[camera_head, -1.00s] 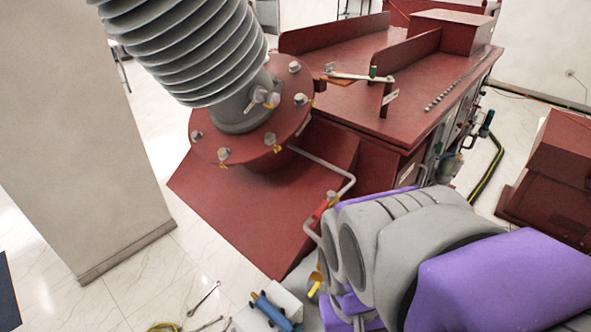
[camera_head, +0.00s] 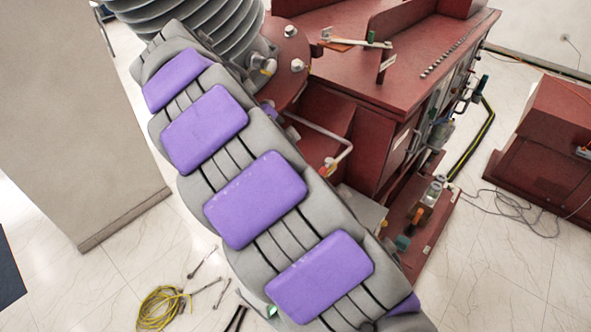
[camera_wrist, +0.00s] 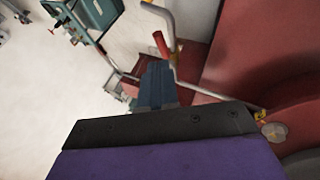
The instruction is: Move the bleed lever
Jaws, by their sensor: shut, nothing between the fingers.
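The bleed lever seems to be the red handle (camera_wrist: 161,45) by the bent grey pipe (camera_wrist: 164,18), near the top middle of the wrist view. In the head view the bent grey pipe (camera_head: 335,146) shows just right of my arm, and the lever is too small there to make out clearly. My gripper (camera_wrist: 159,66) points toward the red handle in the wrist view, just below it in the picture. Its blue-grey fingers are together and empty. I cannot tell whether they touch the handle. In the head view my gripper is hidden.
The grey ribbed bushing (camera_head: 215,35) rises from the red transformer (camera_head: 375,85), behind my arm. A red box (camera_head: 552,140) stands at the right. A yellow hose coil (camera_head: 160,307) and tools (camera_head: 203,262) lie on the floor. A beige pillar (camera_head: 75,110) stands at the left.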

